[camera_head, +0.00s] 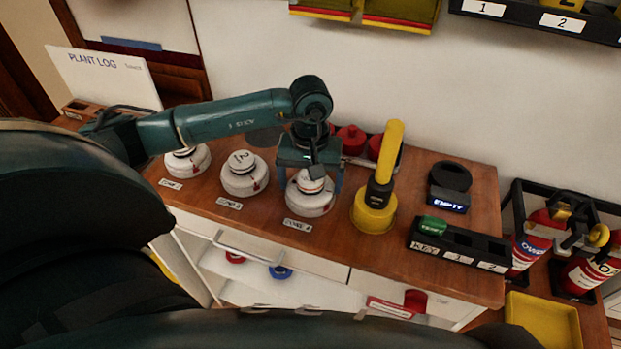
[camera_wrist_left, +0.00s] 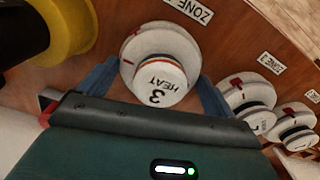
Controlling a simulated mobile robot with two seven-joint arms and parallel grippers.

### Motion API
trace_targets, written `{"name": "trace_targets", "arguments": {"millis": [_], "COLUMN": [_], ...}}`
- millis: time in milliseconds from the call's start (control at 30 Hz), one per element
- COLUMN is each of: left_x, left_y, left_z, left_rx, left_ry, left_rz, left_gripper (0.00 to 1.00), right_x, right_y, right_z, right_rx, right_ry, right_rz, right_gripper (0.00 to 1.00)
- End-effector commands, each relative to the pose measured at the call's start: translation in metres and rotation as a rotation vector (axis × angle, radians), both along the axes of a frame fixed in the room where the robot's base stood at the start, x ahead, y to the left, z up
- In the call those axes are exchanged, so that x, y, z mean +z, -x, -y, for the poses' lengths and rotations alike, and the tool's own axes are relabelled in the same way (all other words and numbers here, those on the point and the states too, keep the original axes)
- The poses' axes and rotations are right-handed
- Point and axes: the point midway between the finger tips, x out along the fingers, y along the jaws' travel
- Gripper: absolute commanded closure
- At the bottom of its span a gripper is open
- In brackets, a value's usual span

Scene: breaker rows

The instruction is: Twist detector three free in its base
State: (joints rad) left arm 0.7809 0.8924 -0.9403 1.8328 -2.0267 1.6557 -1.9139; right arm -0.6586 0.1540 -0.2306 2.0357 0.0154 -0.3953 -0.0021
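Detector three (camera_head: 309,196) is a round white unit on a white base, at the right end of a row of detectors on the wooden counter. In the left wrist view its cap (camera_wrist_left: 158,82) reads "HEAT 3". My left gripper (camera_head: 310,180) points down over it, with one blue finger on each side of the detector. In the wrist view the fingers (camera_wrist_left: 155,90) are spread, with a gap showing beside the cap. Whether a finger touches the base is hard to tell. My right gripper is not in view.
Two more detectors (camera_head: 244,174) (camera_head: 187,161) stand to the left. A yellow-and-black handled tool (camera_head: 375,208) stands close on the right. A black key rack (camera_head: 459,245) and a dark "EMPTY" holder (camera_head: 449,188) are further right. Red pieces (camera_head: 351,139) stand behind.

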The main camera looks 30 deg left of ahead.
Motion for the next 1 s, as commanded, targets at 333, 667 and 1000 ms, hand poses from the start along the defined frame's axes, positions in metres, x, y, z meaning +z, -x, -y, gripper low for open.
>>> {"name": "trace_targets", "arguments": {"millis": [333, 667, 1000], "left_x": [0.001, 0.052, 0.111], "left_y": [0.0, -0.001, 0.0], "left_z": [0.0, 0.0, 0.0], "left_rx": [-0.001, -0.002, -0.001], "left_ry": [0.0, -0.001, 0.0], "left_rz": [0.001, 0.007, 0.003], "left_gripper": [0.0, 0.0, 0.0], "right_x": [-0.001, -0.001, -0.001], "right_y": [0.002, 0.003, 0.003], "right_z": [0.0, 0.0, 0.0], "right_rx": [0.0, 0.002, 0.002], "right_ry": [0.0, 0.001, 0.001], "right_rz": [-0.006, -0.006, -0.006], "right_gripper": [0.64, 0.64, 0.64]}}
